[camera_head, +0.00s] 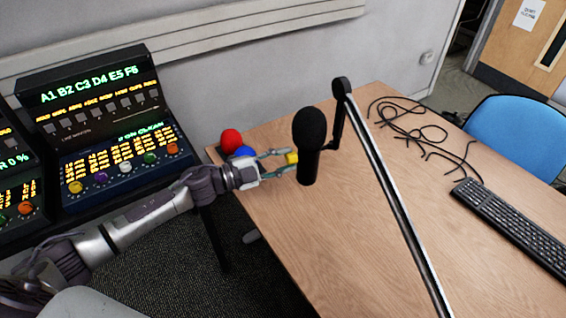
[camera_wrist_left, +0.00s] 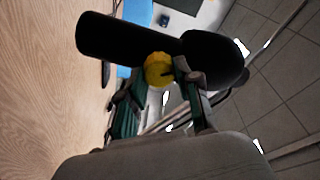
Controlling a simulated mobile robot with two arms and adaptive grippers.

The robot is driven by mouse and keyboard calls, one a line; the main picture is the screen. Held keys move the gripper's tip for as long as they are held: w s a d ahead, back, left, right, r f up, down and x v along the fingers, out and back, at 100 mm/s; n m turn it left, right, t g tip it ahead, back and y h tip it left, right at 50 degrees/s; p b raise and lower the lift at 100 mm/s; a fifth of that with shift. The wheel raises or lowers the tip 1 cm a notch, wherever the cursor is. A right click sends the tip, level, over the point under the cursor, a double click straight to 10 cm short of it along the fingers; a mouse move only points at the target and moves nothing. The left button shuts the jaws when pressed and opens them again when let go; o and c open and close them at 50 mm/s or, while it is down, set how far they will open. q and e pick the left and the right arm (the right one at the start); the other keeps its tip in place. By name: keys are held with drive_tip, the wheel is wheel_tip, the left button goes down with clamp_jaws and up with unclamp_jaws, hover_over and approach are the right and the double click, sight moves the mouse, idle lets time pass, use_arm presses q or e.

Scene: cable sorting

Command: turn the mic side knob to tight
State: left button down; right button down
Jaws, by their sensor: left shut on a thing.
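The black microphone (camera_head: 309,148) hangs upright from its boom arm (camera_head: 385,180) above the wooden table. Its yellow side knob (camera_head: 292,158) sticks out on the left side. My left gripper (camera_head: 287,159) comes in from the left, with its fingers on either side of the knob and shut on it. In the left wrist view the knob (camera_wrist_left: 158,70) shows between the two fingertips, in front of the microphone body (camera_wrist_left: 125,38). A dark mark shows on the knob's face; I cannot tell its setting. My right gripper is in neither view.
Black cables (camera_head: 420,125) and a keyboard (camera_head: 510,225) lie on the table (camera_head: 350,260). Control panels (camera_head: 105,120) stand at left, and a blue chair (camera_head: 520,135) at right.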

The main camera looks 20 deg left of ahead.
use_arm(q)
drive_tip(key=m+b, duration=0.1)
drive_tip(key=m, duration=0.2)
drive_tip(key=shift+f+m+b, duration=0.15)
drive_tip(key=shift+m+b, duration=0.2)
drive_tip(key=shift+m, duration=0.05)
drive_tip(key=shift+m+b, duration=0.7)
drive_tip(key=shift+m, duration=0.8)
drive_tip(key=c, duration=0.8)
unclamp_jaws()
drive_tip(key=shift+s, duration=0.1)
